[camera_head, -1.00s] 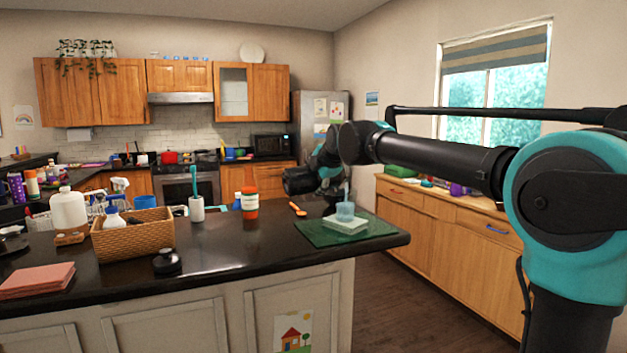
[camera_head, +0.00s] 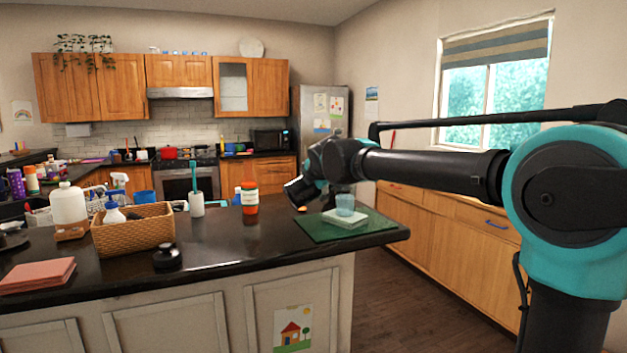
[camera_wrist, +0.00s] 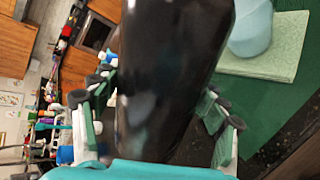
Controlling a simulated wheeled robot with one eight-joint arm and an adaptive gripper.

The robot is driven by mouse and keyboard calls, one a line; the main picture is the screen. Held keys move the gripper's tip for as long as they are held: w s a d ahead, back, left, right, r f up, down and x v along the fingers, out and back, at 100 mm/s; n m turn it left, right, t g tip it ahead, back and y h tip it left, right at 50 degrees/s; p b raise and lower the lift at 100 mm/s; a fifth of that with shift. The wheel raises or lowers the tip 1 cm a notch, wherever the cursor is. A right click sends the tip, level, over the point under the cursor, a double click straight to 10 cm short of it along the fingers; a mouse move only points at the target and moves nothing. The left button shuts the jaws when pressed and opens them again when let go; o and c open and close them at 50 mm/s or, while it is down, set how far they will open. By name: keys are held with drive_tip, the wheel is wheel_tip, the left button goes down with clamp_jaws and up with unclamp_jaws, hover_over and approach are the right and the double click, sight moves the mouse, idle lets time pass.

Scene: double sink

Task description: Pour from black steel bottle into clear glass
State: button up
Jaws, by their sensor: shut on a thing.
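The clear, bluish glass (camera_head: 345,204) stands upright on a pale green slab (camera_head: 338,219), on a dark green mat (camera_head: 312,231) at the counter's right end. The glass also shows at the upper right of the wrist view (camera_wrist: 250,28). My gripper (camera_wrist: 155,102) is shut on the black steel bottle (camera_wrist: 172,65), with fingers on both sides of it. The bottle is close beside the glass in the wrist view, and its mouth is out of that frame. In the head view my wrist hangs behind and left of the glass. I cannot tell the bottle's exact tilt.
A red-brown bottle (camera_head: 250,203), a white holder with a teal brush (camera_head: 196,205) and a wicker basket (camera_head: 134,238) stand left on the counter. A black lid-like object (camera_head: 167,257) lies in front. The counter between them and the mat is fairly clear.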

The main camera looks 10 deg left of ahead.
drive_tip(key=shift+f+n+h, duration=0.3)
drive_tip(key=shift+f+h, duration=0.1)
drive_tip(key=shift+f, duration=0.05)
drive_tip(key=shift+r+t, duration=0.1)
drive_tip(key=shift+t, duration=0.2)
wheel_tip(320, 180, up, 4)
drive_tip(key=n+t+h, duration=0.2)
drive_tip(key=n+t, duration=0.1)
drive_tip(key=shift+r+n, duration=0.1)
drive_tip(key=shift+n, duration=0.2)
drive_tip(key=shift+r+n+t+h, duration=0.5)
drive_tip(key=shift+r+n+t, duration=1.1)
drive_tip(key=shift+r+n, duration=0.7)
